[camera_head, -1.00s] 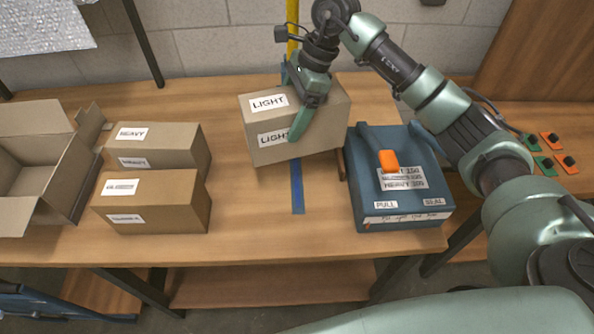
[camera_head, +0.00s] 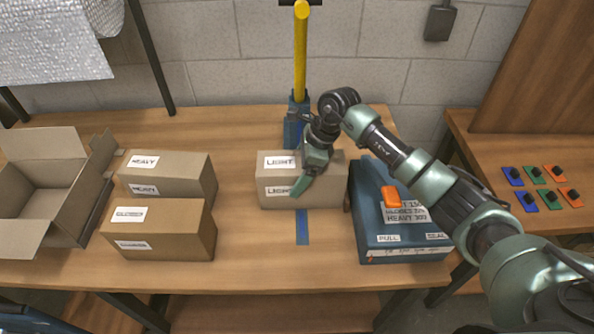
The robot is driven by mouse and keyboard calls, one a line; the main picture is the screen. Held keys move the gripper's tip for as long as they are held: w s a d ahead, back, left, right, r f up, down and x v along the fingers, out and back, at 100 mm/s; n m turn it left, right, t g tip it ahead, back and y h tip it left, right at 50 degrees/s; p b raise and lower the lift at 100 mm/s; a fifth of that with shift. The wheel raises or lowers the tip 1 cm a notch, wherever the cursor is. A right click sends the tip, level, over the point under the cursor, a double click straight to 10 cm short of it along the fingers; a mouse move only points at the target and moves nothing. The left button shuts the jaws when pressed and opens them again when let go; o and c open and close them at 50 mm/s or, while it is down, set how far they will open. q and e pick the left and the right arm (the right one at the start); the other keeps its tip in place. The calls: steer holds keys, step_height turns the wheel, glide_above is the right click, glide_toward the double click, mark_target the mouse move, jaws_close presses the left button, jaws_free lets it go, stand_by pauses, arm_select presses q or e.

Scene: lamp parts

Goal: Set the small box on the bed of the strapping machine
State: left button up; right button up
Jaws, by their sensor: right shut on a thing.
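The small light brown box (camera_head: 325,191), with two "LIGHT" labels on its near side and top, is in the middle of the table in the head view. My right gripper (camera_head: 305,180) is shut on it from above, one green finger lying over its near face. The other finger is hidden. The blue strapping machine (camera_head: 375,240), marked "PULL" and "SEAL" with an orange handle, stands just right of the box. The box sits over a blue strip (camera_head: 302,228) on the table. I cannot tell whether its underside touches the table. My left gripper is out of view.
A yellow post (camera_head: 300,50) with a blue foot rises behind the box. Coloured tags (camera_head: 540,185) lie on the right table (camera_head: 480,150). Table (camera_head: 240,235) left of the strip is clear.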

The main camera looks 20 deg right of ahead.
steer(key=o, duration=1.9)
steer(key=shift+r, duration=0.15)
steer(key=shift+d+r+b, duration=0.2)
steer(key=shift+r+b, duration=0.1)
steer(key=b+v, duration=0.3)
steer(key=v, duration=0.7)
steer(key=shift+s+r, duration=0.1)
steer(key=shift+r, duration=0.1)
steer(key=shift+d+r, duration=0.2)
steer(key=shift+r, duration=0.1)
